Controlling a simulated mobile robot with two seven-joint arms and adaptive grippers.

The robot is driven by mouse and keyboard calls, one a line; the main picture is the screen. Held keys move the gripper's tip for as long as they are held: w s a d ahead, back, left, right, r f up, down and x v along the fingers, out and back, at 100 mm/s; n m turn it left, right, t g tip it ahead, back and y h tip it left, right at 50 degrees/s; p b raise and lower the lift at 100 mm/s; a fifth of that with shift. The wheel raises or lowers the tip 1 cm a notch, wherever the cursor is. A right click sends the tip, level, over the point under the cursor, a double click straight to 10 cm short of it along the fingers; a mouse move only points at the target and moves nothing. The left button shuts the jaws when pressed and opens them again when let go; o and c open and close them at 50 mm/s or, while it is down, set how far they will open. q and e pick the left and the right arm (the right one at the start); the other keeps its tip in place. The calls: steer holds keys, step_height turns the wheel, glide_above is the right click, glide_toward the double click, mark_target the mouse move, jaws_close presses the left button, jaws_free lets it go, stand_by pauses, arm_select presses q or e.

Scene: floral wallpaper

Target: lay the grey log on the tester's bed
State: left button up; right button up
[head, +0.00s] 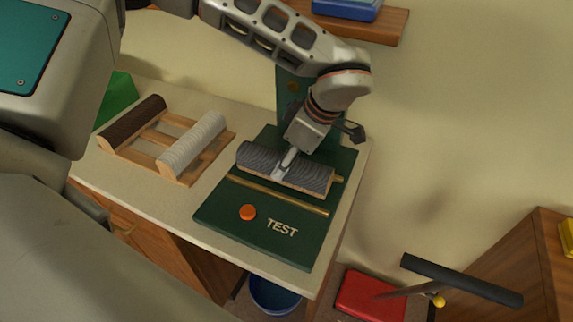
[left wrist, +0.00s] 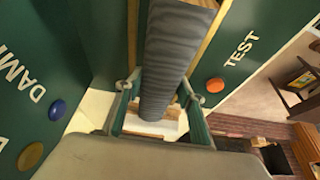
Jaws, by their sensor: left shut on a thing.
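The grey log (head: 257,158) is a ridged half-round piece with a pale wood underside. My left gripper (head: 287,163) is shut around its middle from above. In the left wrist view the log (left wrist: 172,50) runs between the two fingers (left wrist: 158,105). The tester (head: 225,212) is a green board marked TEST with an orange button (head: 248,212). Its bed has two brass rails (head: 290,199), and the log is over them, roughly parallel. Whether it touches the rails I cannot tell. My right gripper is not in view.
A wooden rack (head: 150,150) left of the tester holds a brown log (head: 135,118) and a white log (head: 195,140). A green upright panel (head: 290,90) stands behind the bed. A blue bucket (head: 275,294) and red box (head: 370,296) are below the worktop (head: 180,205).

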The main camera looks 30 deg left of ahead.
arm_select(q)
steer(key=shift+f, duration=0.65)
steer(key=o, duration=1.4)
steer(key=shift+f, duration=0.15)
steer(key=shift+o, duration=0.2)
steer(key=v, duration=1.2)
steer(key=shift+s, duration=0.1)
